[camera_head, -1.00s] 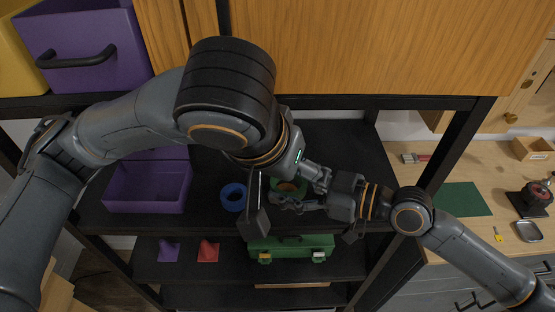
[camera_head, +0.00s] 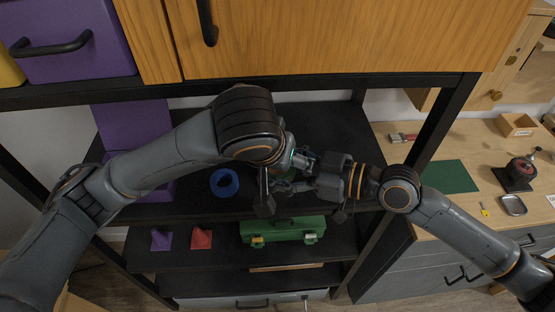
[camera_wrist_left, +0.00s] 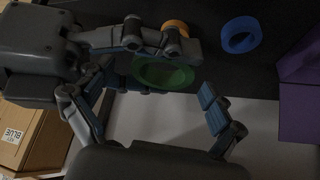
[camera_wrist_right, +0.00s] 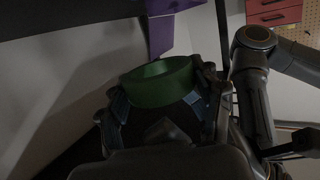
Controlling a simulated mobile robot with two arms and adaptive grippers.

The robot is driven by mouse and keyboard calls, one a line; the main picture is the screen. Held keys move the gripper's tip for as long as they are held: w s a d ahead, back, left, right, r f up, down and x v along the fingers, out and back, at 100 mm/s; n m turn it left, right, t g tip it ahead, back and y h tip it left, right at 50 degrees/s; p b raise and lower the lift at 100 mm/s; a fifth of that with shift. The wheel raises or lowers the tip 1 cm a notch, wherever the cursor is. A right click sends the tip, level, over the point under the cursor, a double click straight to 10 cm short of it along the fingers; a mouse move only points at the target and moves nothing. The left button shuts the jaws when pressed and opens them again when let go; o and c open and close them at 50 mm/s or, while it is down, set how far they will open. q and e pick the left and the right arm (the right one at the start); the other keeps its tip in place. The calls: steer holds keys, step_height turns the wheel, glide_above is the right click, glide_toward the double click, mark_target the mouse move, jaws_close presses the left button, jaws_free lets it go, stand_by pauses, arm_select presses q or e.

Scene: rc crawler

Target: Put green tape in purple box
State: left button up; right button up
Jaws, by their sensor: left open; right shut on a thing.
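The green tape (camera_wrist_right: 158,84) is a ring held between the fingers of my right gripper (camera_wrist_right: 160,98). It also shows in the left wrist view (camera_wrist_left: 165,76), with the right gripper's fingers beside it. My left gripper (camera_wrist_left: 157,82) is open, with its fingers spread on either side of the green tape. I cannot tell whether they touch it. In the head view, my left gripper (camera_head: 276,182) and right gripper (camera_head: 298,178) meet above the shelf, mostly hiding the tape. The purple box (camera_head: 158,191) stands on the shelf at left, partly behind my left arm. A purple panel (camera_head: 133,124) rises behind it.
A blue tape (camera_head: 224,183) lies on the black shelf between the box and my grippers. An orange ring (camera_wrist_left: 175,28) is near the green tape. Below are a green toolbox (camera_head: 283,229) and purple and red pieces. Wooden cabinet doors (camera_head: 330,35) hang above.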

arm_select(q)
steer(key=shift+f, duration=0.1)
steer(key=c, duration=1.2)
steer(key=shift+c, duration=0.3)
arm_select(e)
steer(key=o, duration=1.2)
steer(key=shift+o, duration=0.2)
steer(key=shift+d, duration=0.15)
